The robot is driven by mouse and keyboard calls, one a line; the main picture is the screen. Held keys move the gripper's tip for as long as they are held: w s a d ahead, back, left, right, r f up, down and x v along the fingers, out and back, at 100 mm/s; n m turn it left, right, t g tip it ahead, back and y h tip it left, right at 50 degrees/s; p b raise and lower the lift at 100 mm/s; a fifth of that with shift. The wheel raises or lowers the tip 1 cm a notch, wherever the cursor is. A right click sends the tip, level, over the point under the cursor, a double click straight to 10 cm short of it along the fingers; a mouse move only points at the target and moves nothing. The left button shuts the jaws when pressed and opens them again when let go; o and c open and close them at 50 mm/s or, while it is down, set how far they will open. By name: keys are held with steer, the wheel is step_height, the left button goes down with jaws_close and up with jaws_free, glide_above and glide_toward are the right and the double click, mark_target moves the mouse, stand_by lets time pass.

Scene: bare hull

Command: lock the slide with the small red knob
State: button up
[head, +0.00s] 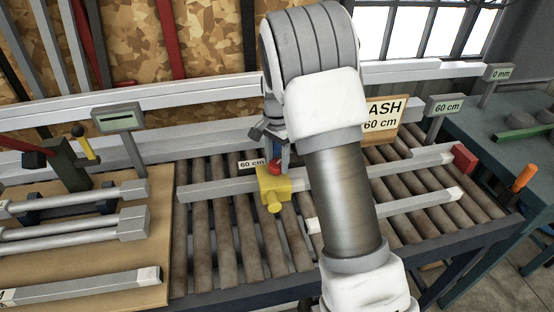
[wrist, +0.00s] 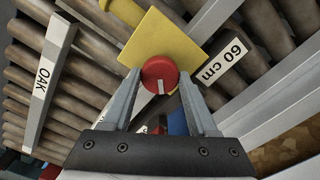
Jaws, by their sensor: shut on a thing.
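The small red knob (head: 275,168) sits on top of the yellow slide (head: 272,186), which straddles a long grey bar over the roller table. My gripper (head: 277,156) points down at the knob, partly hidden by my arm. In the wrist view the red knob (wrist: 160,74) lies between the two fingertips of my gripper (wrist: 159,82), which is shut on it. A white mark on the knob points toward my wrist. The yellow slide (wrist: 163,38) shows behind it.
A "60 cm" label (head: 252,163) lies beside the slide. A red end block (head: 464,158) caps the bar at right. An "ASH 60 cm" sign (head: 384,114) stands behind my arm. Bars lie on a wooden board (head: 75,257) at left.

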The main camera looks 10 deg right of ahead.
mark_target(277, 163)
steer(key=shift+w, duration=0.1)
steer(key=o, duration=1.4)
step_height(277, 163, up, 18)
steer(key=shift+f+p, duration=0.25)
steer(key=shift+p, duration=0.65)
